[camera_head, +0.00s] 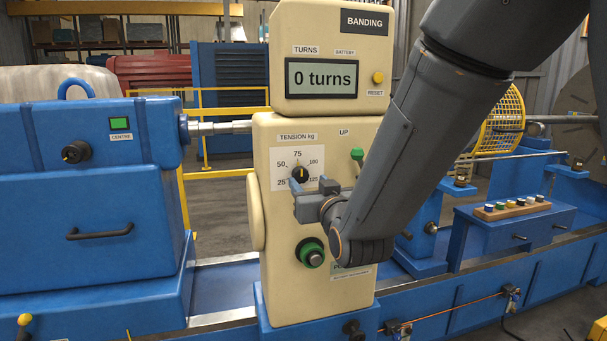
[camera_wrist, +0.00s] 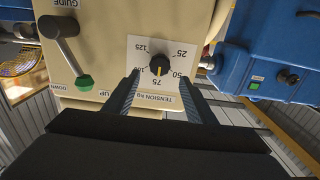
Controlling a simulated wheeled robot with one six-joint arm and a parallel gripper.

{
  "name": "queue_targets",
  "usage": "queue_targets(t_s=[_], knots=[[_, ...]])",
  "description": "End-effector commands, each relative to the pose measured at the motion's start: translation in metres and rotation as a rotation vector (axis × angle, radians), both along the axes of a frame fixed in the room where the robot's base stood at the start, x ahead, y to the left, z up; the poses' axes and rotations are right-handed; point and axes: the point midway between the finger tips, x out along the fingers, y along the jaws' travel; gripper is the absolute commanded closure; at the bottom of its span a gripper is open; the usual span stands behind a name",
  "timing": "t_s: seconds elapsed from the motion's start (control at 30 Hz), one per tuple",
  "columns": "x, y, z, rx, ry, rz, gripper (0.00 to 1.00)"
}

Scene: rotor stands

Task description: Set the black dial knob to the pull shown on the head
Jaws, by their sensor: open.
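The black dial knob (camera_head: 300,174) sits on a white scale plate on the cream head (camera_head: 288,222), under "TENSION kg". The scale is marked 25, 50, 75, 100 and 125. The knob's pale pointer line points at 75. In the wrist view, which is upside down, the knob (camera_wrist: 159,66) is centred just beyond my fingertips. My gripper (camera_head: 312,186) is in front of the plate, its fingers apart and empty. In the wrist view the gripper (camera_wrist: 160,77) has one finger on each side of the knob's line; I cannot tell any contact. The head's display (camera_head: 321,77) reads "0 turns".
A green-tipped lever (camera_wrist: 72,55) marked UP, DOWN and GUIDE is beside the plate. A green-ringed button (camera_head: 311,253) is below my gripper. A yellow reset button (camera_head: 378,77) is above. A blue machine housing (camera_head: 85,215) stands left.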

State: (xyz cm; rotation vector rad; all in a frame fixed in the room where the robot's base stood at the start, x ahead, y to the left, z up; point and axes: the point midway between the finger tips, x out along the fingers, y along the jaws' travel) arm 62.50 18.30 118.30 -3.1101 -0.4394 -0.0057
Motion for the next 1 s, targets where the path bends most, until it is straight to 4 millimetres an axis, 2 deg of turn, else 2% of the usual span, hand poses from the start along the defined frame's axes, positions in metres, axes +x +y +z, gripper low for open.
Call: queue_targets(t_s=[0.4,0.6,0.87,1.0], knots=[[0.054,0.015,0.000,-0.001,0.004,-0.001,0.49],[0.065,0.018,-0.001,-0.001,0.004,0.000,0.49],[0.066,0.019,-0.001,-0.001,0.004,0.000,0.49],[0.066,0.018,-0.001,-0.001,0.004,-0.001,0.71]])
